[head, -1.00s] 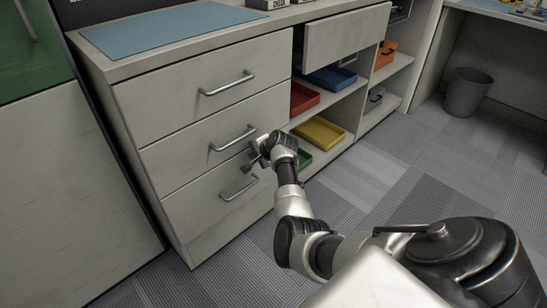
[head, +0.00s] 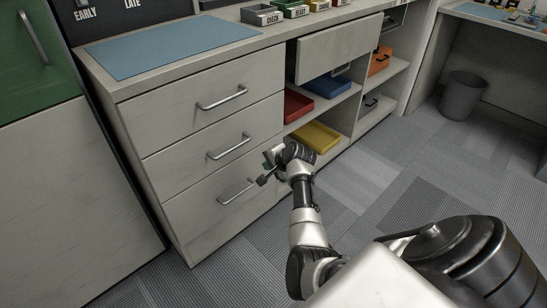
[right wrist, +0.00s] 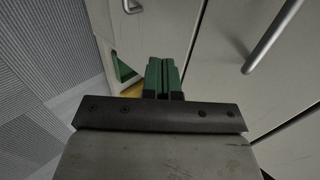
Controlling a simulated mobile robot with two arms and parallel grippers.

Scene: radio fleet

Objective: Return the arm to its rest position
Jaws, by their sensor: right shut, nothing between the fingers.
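My right arm reaches in from the lower right of the head view, and its gripper (head: 265,171) hangs in front of the lower part of the drawer cabinet (head: 165,110). It overlaps the edge of the bottom drawer (head: 195,212) near that drawer's handle (head: 236,192). In the right wrist view the two green-padded fingers (right wrist: 163,76) are together with nothing between them. The gripper looks apart from the handles, though the exact gap is hard to tell. My left gripper is not in view.
The drawers look shut. Open shelves to the right hold a red tray (head: 296,104), a yellow tray (head: 315,137) and a blue tray (head: 327,85). A blue mat (head: 165,45) lies on the counter. A grey bin (head: 463,96) stands farther right. Carpet floor (head: 380,165) is clear.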

